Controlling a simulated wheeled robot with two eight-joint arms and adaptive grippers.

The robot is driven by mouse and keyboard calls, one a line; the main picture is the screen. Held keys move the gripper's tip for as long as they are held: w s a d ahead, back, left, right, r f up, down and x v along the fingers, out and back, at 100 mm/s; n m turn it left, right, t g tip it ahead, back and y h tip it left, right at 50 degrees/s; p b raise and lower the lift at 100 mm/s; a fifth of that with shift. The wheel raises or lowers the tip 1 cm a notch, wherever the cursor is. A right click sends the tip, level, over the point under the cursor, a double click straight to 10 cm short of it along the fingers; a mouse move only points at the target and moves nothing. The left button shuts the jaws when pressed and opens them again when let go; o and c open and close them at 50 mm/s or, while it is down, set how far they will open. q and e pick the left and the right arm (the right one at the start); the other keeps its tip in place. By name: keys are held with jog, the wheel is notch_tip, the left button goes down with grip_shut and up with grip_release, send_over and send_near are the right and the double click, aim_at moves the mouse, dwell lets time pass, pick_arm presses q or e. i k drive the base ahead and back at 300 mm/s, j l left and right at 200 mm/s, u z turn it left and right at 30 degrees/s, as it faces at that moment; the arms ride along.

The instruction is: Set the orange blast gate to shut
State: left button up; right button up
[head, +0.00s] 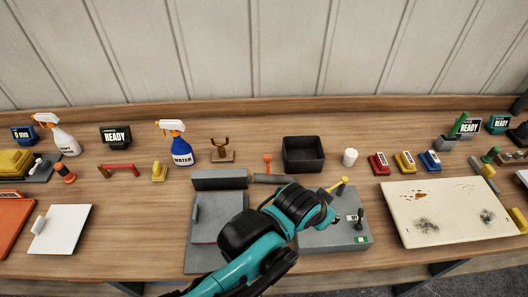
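A small orange handle (267,159) stands upright behind a dark grey bar at the middle of the bench. It looks like the orange blast gate's handle, but its slide is too small to read. A yellow handle (336,186) leans to the right of it, and a dark one (360,217) stands nearer on a grey block (335,238). My teal and black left arm comes in from the bottom, left of centre, and its wrist covers part of the grey fixtures. Its fingertips are hidden, apparently well short of the orange handle. My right gripper is not in view.
A black open bin (303,155) and a white cylinder (350,157) stand behind the fixtures. Red, yellow and blue blocks and a stained cream board (450,215) lie to the right. A blue spray bottle (181,145) stands left. Bare wood lies between the white board (62,232) and the grey plate (215,215).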

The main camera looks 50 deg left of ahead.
aim_at(267, 158)
jog(key=u, duration=1.15)
